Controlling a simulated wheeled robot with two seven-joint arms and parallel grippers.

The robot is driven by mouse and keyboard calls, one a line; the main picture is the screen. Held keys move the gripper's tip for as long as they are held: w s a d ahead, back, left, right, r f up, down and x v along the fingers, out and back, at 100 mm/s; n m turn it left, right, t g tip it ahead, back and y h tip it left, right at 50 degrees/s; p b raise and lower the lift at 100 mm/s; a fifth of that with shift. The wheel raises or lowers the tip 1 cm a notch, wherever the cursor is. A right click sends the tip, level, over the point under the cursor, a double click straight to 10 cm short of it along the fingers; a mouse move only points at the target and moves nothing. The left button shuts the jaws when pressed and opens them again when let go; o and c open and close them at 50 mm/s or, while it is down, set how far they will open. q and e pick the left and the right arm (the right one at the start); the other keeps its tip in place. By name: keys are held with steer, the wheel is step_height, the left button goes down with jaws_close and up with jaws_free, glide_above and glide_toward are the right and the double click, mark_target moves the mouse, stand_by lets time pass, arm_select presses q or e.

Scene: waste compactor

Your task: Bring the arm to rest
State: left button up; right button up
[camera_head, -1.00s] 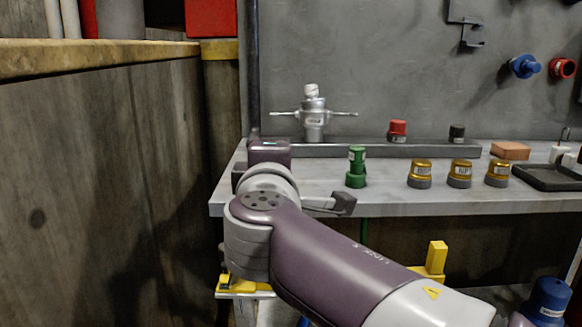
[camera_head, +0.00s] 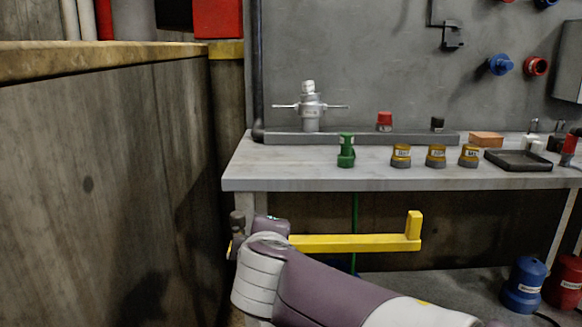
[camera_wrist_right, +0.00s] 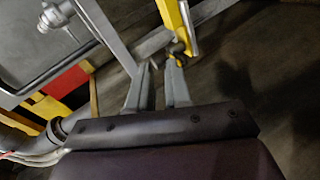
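My right arm (camera_head: 320,285) comes in from the lower right in the head view, with its wrist end low at the left, below the tabletop. Its fingers cannot be made out there. In the right wrist view my right gripper (camera_wrist_right: 161,66) shows two grey fingers with a narrow empty gap between them. Their tips point toward a yellow bar (camera_wrist_right: 178,25) and a small dark knob; I cannot tell whether they touch. My left gripper is not in view.
The grey bench (camera_head: 290,179) holds a green fitting (camera_head: 346,152), several gold-topped pieces and a black tray (camera_head: 518,160). A yellow lever (camera_head: 350,243) sits under it. A wooden wall (camera_head: 110,180) stands close at the left. Blue (camera_head: 525,285) and red containers stand at the lower right.

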steer(key=s+d+f+m+g+p, duration=0.1)
steer(key=s+d+f+m+g, duration=0.15)
steer(key=f, duration=0.25)
steer(key=s+d+f+m+g+h+p, duration=0.1)
steer(key=s+d+f+m+g, duration=0.15)
steer(key=f, duration=0.25)
steer(key=s+d+f+m+g+p, duration=0.1)
steer(key=d+f+g+p, duration=0.1)
steer(key=d+f, duration=0.25)
steer(key=s+d+f+m+g+p, duration=0.5)
steer(key=s+d+f+m+p, duration=0.1)
steer(key=s+d+m, duration=0.5)
step_height(320, 180, up, 38)
steer(key=d+p, duration=0.2)
steer(key=p, duration=3.5)
steer(key=shift+f+n+h, duration=0.25)
steer(key=shift+n+h, duration=0.05)
